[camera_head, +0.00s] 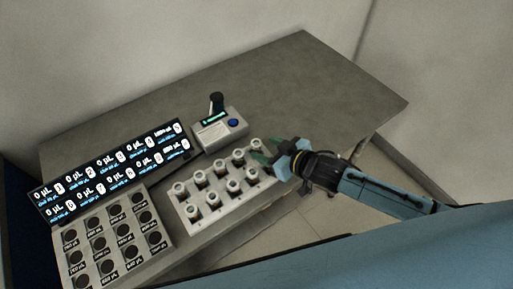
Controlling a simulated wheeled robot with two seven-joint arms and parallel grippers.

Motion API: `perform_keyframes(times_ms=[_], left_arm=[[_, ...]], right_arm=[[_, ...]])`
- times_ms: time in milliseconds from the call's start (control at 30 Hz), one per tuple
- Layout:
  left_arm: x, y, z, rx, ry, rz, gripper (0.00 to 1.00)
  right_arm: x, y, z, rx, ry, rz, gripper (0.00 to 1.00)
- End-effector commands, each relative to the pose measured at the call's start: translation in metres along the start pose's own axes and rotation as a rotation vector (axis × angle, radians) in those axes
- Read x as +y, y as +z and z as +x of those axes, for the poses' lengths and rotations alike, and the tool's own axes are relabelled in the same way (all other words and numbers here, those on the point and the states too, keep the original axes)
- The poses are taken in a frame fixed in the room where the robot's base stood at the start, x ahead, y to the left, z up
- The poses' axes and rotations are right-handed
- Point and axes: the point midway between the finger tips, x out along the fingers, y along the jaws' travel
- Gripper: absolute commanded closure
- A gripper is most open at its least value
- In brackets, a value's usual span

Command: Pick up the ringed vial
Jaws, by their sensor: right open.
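A pale rack (228,207) holds several white-capped vials (220,169) in two rows. At this size I cannot tell which vial carries a ring. I cannot tell whether the fingers touch or surround a vial. My left gripper is not in view.
A display panel (115,168) and a block with several dark round wells (165,257) stand to the left. The grey table (310,90) is clear at the back right.

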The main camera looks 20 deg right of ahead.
Motion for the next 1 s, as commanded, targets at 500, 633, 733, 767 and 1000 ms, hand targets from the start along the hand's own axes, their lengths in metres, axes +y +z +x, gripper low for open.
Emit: perform_keyframes(times_ms=[500,633,733,767,1000], left_arm=[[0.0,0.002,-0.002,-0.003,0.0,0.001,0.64],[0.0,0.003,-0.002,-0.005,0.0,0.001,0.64],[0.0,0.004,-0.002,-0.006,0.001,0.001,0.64],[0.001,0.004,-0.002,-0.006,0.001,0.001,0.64],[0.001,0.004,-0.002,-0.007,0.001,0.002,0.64]], right_arm=[[-0.001,-0.002,0.034,0.0,0.001,0.0,0.46],[-0.001,-0.002,0.034,0.0,0.001,0.0,0.6],[-0.001,-0.002,0.034,0.0,0.001,0.0,0.73],[-0.001,-0.002,0.033,0.0,0.001,0.0,0.77],[-0.001,-0.002,0.033,0.0,0.001,0.0,0.94]])
